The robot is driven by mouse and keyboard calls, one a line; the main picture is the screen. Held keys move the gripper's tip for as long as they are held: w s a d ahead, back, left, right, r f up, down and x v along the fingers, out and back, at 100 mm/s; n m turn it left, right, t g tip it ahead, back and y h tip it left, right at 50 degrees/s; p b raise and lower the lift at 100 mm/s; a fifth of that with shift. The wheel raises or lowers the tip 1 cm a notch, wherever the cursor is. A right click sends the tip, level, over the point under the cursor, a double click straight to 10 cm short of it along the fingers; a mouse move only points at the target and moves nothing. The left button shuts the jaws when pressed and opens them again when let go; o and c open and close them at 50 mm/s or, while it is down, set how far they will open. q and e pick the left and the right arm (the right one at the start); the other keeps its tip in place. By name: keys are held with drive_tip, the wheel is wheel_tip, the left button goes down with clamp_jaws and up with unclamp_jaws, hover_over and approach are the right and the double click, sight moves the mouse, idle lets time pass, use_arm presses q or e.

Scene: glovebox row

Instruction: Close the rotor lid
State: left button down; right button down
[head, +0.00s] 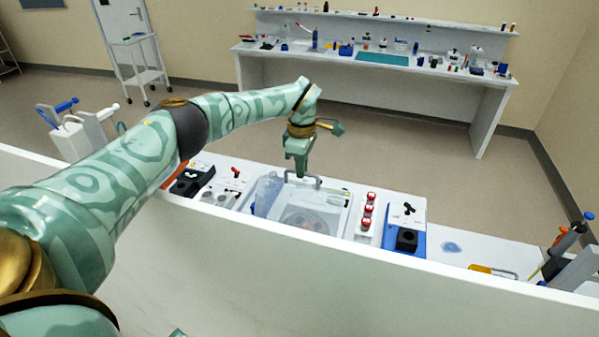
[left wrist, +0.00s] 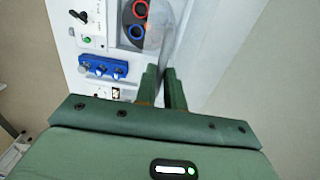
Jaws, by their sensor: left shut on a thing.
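The clear rotor lid (head: 318,200) shows on the bench, with a grey bar handle (head: 318,181) at its far edge. Below it is a round, dark rotor bowl (head: 308,220). My left gripper (head: 299,172) points down at this handle and is shut on it. In the left wrist view my left fingers (left wrist: 163,88) meet at the clear lid's edge (left wrist: 172,48), and red and blue rings (left wrist: 136,22) show beside it. The fingers hide the gripped part, and I cannot tell the lid's exact tilt. My right gripper is not in view.
Red-capped vials (head: 367,210) and a blue base with a black block (head: 406,240) stand right of the rotor. A black device (head: 190,182) stands left. A blue block with knobs (left wrist: 103,68) shows in the left wrist view. The bench's front strip is clear.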

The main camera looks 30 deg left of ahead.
use_arm(q)
drive_tip(key=shift+r, duration=0.1)
drive_tip(key=c, duration=1.5)
unclamp_jaws()
wheel_tip(320, 180, up, 16)
drive_tip(key=b, duration=0.1)
drive_tip(key=shift+r, duration=0.15)
